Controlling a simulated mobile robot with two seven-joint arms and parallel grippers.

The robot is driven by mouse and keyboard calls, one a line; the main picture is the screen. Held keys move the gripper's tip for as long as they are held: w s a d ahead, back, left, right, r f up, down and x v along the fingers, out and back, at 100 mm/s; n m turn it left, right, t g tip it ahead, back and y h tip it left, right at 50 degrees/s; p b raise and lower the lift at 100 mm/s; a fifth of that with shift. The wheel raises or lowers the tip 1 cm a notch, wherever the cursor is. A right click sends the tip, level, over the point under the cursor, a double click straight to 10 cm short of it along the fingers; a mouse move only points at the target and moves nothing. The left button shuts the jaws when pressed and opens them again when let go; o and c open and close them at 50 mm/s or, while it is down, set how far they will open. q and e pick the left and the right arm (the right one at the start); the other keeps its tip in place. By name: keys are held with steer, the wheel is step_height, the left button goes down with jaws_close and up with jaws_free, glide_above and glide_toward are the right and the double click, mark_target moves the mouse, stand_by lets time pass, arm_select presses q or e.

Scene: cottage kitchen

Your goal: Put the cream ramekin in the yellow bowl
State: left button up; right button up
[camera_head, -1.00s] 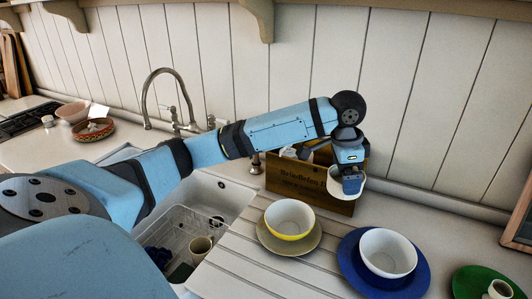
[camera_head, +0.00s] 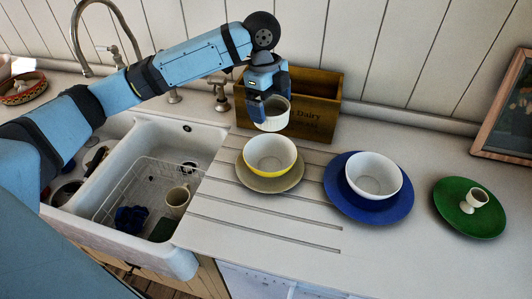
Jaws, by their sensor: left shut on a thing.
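The cream ramekin (camera_head: 273,117) is held in my left gripper (camera_head: 264,104), which is shut on it. The ramekin is roughly upright, in front of the wooden box and just behind the yellow bowl in the picture. The yellow bowl (camera_head: 270,163) has a white inside, looks empty and stands on a tan saucer (camera_head: 250,182) on the ribbed drainboard. Whether the ramekin overlaps the bowl's far rim from above is hard to tell. My right gripper is not in view.
A wooden box (camera_head: 312,120) stands behind the bowl. To the right are a white bowl (camera_head: 373,174) on a blue plate (camera_head: 335,187) and an egg cup (camera_head: 474,200) on a green plate (camera_head: 464,221). The sink (camera_head: 140,253) with a wire rack lies left.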

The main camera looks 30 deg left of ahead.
arm_select(q)
step_height(320, 180, down, 16)
steer(key=shift+a+r, duration=0.1)
steer(key=shift+r, duration=0.05)
steer(key=shift+f, duration=0.2)
steer(key=shift+f+p, duration=0.1)
steer(key=shift+p, duration=0.2)
steer(key=o, duration=0.7)
steer(key=shift+f, duration=0.1)
steer(key=shift+c, duration=0.2)
